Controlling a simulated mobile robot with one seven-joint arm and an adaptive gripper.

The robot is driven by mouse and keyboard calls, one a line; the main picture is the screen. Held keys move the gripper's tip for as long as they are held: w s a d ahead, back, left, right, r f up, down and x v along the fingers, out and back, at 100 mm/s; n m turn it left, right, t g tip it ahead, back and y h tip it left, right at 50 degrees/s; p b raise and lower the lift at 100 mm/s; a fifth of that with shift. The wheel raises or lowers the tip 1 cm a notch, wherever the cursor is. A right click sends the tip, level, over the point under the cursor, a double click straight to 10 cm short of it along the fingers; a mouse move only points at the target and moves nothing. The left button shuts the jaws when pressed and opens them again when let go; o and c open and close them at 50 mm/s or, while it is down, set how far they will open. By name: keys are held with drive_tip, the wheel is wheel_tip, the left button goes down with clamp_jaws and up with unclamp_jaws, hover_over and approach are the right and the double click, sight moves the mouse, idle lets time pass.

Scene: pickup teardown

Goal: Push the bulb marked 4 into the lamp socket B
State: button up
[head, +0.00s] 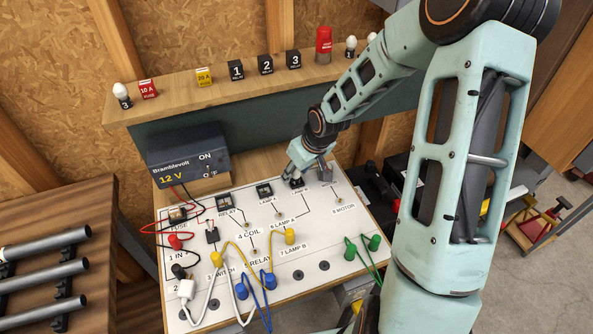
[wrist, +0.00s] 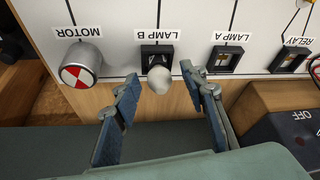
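The lamp socket B (wrist: 148,52) is a black square socket on the white board, under the upside-down LAMP B label in the wrist view. A pale, rounded bulb (wrist: 160,80) stands at this socket and covers part of it. No number on it can be read, and I cannot tell how deep it sits. My gripper (wrist: 160,74) is open, with one finger on each side of the bulb and visible gaps to both. In the head view my gripper (head: 297,177) is low over the board's back edge at LAMP B, hiding most of the socket and bulb.
The lamp A socket (wrist: 226,60) and a silver motor (wrist: 82,63) flank socket B. A Bramblevolt supply (head: 188,155) stands left. The shelf (head: 215,93) behind holds bulb 3 (head: 122,93), fuses, relays, a red can and two bulbs. Coloured leads cross the board's front.

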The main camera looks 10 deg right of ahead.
drive_tip(key=shift+r, duration=0.1)
drive_tip(key=v, duration=1.2)
